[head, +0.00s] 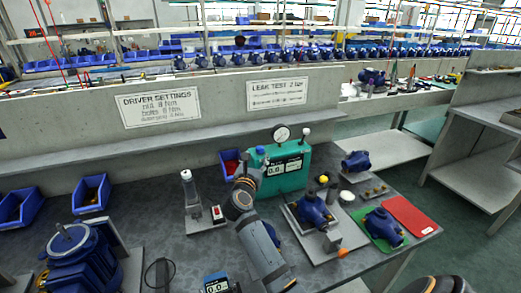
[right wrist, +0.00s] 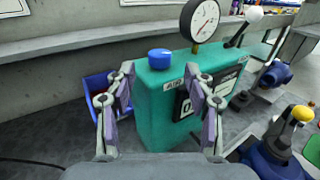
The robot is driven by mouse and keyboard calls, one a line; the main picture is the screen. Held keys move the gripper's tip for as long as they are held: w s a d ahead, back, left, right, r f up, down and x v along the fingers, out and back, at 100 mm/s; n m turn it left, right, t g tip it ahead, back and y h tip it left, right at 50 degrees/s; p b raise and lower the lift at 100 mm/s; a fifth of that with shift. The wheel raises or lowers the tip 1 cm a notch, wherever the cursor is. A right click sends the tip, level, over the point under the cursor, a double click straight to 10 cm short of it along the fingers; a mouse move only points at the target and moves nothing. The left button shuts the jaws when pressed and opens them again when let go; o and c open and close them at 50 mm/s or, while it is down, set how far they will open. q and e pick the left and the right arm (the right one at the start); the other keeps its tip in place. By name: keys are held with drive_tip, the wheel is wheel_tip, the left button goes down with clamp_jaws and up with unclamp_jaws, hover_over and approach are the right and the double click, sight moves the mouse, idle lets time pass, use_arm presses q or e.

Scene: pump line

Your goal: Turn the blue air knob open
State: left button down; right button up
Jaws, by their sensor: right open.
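The blue air knob (head: 260,150) sits on top of the green leak tester (head: 288,174), at its left end. In the right wrist view the blue knob (right wrist: 160,58) stands above an "AIR" label, between and just beyond my fingertips. My right gripper (right wrist: 159,76) is open and empty, its two fingers apart on either side of the tester's near end. In the head view my right gripper (head: 246,170) is at the tester's left end, partly hidden by my wrist. I see no contact with the knob.
A pressure gauge (right wrist: 200,20) and a white-tipped lever (right wrist: 244,26) rise from the tester beside the knob. A blue bin (right wrist: 98,88) stands behind left. A pump in a fixture (head: 312,210) is to the right. A low wall (head: 215,100) runs behind.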

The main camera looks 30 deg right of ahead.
sight(259, 150)
drive_tip(key=x, duration=0.7)
drive_tip(key=shift+f, duration=0.1)
clamp_jaws()
